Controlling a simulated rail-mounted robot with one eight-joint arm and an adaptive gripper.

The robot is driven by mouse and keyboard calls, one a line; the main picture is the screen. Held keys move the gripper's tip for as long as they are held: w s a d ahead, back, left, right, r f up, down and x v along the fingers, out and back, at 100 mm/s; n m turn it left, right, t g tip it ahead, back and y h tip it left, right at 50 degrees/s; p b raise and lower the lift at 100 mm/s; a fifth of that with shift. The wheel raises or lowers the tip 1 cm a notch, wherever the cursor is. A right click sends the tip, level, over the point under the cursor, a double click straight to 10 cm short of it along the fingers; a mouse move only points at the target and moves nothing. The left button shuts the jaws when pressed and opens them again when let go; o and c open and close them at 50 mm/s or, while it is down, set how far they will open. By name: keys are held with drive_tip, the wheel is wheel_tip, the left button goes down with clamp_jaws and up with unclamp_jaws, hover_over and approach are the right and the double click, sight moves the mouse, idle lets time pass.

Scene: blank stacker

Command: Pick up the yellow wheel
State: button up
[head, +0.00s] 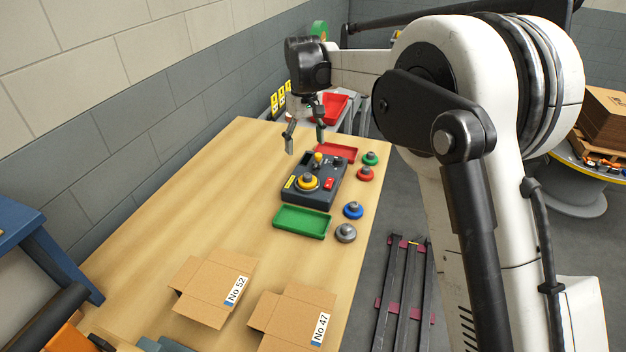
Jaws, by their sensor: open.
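The yellow wheel (307,184), with a grey knob at its middle, sits on the near part of a dark grey control box (322,197) on the wooden table. My gripper (305,147) points down over the far end of the box, beyond the yellow wheel in the picture. Its two fingers are spread apart with nothing seen between them. The gripper is apart from the wheel.
Green (370,158), red (365,174), blue (353,210) and grey (346,233) wheels line the table's right side. A red tray (337,151) lies behind the box, a green tray (302,222) in front. Open cartons (212,287) stand nearer. The table's left is clear.

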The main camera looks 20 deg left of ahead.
sight(307, 175)
wheel_tip(307, 175, down, 7)
drive_tip(key=shift+f, duration=0.2)
drive_tip(key=shift+w+d+f+p, duration=0.15)
drive_tip(key=shift+f+p, duration=0.1)
drive_tip(key=shift+f, duration=0.65)
drive_tip(key=shift+w+a+f+p, duration=0.1)
drive_tip(key=shift+f+p, duration=0.15)
drive_tip(key=shift+f, duration=0.65)
drive_tip(key=shift+w+d+f+p, duration=0.15)
drive_tip(key=shift+f+p, duration=0.1)
drive_tip(key=shift+f, duration=0.65)
drive_tip(key=c, duration=1.4)
drive_tip(key=shift+r, duration=0.2)
